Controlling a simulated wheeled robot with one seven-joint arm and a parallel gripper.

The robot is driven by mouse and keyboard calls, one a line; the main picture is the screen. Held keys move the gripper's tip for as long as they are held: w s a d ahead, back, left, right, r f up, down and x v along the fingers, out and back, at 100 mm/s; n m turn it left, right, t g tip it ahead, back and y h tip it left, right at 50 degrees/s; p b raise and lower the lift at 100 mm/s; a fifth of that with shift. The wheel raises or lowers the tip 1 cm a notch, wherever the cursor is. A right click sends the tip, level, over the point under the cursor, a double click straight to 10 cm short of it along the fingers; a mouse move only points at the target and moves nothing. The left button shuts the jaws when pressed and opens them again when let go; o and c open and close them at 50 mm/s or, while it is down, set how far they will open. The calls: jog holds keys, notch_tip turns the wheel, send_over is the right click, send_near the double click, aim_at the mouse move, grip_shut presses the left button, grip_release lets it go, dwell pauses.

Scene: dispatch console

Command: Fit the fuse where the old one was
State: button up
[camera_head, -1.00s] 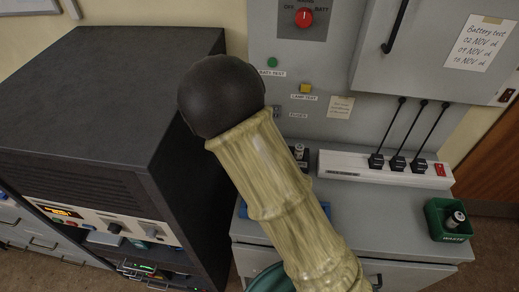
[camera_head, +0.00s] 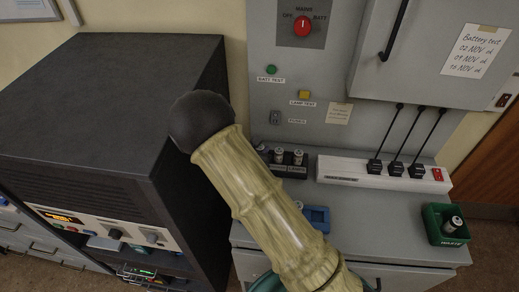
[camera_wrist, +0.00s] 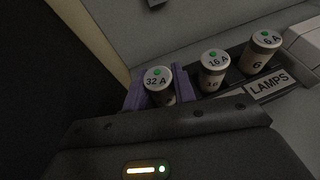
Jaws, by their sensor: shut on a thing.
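A green waste bin (camera_head: 436,222) holding a fuse (camera_head: 454,222) stands at the right. A blue tray (camera_head: 318,218) is partly behind my arm. A white power strip (camera_head: 340,170) with plugs is right of the block. A dark cabinet (camera_head: 120,100) rises close on the left.

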jog(key=shift+f, duration=0.25)
jog(key=shift+f, duration=0.2)
jog(key=o, duration=1)
jog(key=shift+r, duration=0.15)
jog(key=b+v, duration=0.2)
jog(key=v, duration=1)
